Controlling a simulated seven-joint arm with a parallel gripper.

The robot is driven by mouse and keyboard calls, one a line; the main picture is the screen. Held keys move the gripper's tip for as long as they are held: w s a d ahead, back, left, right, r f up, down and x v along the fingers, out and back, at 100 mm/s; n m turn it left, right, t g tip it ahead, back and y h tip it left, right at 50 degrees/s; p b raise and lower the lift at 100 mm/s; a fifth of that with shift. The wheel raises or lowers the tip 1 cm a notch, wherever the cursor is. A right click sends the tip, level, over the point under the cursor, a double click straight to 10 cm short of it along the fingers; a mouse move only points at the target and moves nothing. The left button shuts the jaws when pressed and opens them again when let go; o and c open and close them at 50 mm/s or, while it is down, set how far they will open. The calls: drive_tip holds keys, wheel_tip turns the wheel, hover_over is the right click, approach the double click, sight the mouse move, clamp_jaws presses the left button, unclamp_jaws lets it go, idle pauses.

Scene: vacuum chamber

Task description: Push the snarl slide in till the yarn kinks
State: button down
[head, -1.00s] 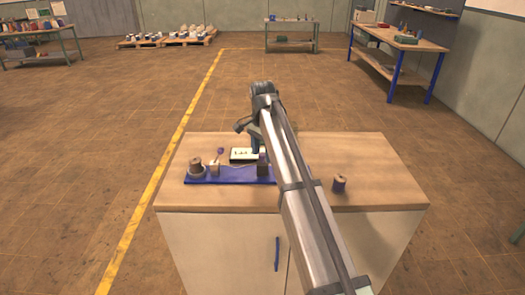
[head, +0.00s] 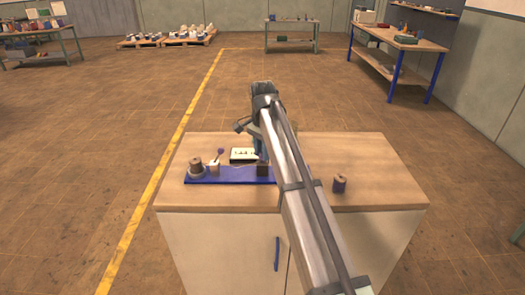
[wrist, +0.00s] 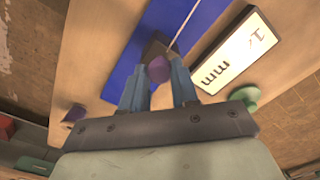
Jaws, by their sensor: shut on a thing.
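A blue base board (head: 230,180) lies on the bench and carries a brown spool (head: 196,164) at its left end. A dark block (head: 263,170), seemingly the snarl slide, is at the board's right end, partly behind my arm. In the wrist view, the slide (wrist: 154,49) has a purple knob (wrist: 158,69) between my gripper's blue fingers (wrist: 158,88). My gripper is shut on it. Thin pale yarn (wrist: 184,25) runs to the slide; I cannot tell whether it is kinked.
A white card (head: 243,154) with black marks lies behind the board, reading "mm" in the wrist view. A loose spool (head: 339,184) stands on the right of the wooden bench top (head: 385,175), with free room around it.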

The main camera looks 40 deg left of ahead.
sight(258, 162)
drive_tip(key=shift+s+a, duration=0.55)
drive_tip(key=c, duration=0.9)
unclamp_jaws()
drive_tip(key=shift+o, duration=0.2)
drive_tip(key=shift+r, duration=0.1)
wheel_tip(258, 162, up, 14)
drive_tip(key=shift+f, duration=0.2)
